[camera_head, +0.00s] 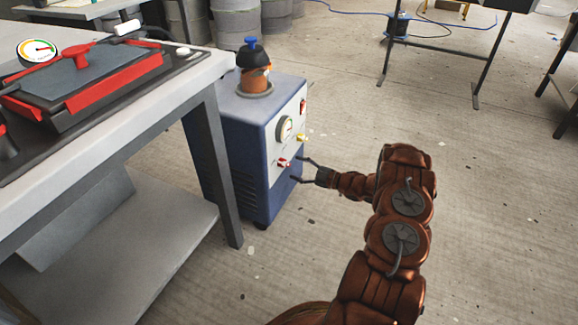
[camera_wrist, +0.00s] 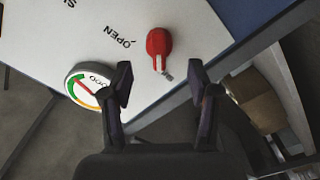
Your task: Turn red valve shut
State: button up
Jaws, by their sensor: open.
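A red valve handle (camera_wrist: 158,43) is on a white panel beside the printed word OPEN in the wrist view. It lies just beyond and between the tips of my gripper (camera_wrist: 161,68), which is open and empty. In the head view, my gripper (camera_head: 303,170) points at the white front of a blue cabinet (camera_head: 228,135). A small red valve (camera_head: 283,163) sits low on that front, close to the upper finger. I cannot tell whether the finger touches the panel. A round gauge (camera_head: 285,128) is above this valve; a gauge (camera_wrist: 88,84) also shows in the wrist view.
A yellow handle (camera_head: 301,138) and a red knob (camera_head: 303,105) are on the same cabinet front. An orange pot with a black lid (camera_head: 254,72) stands on top. A workbench (camera_head: 185,90) with a red-framed mould (camera_head: 85,78) is at left.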

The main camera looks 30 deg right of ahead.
jog(key=v, duration=0.6)
jog(key=shift+s+d, duration=0.2)
jog(key=shift+s, duration=0.05)
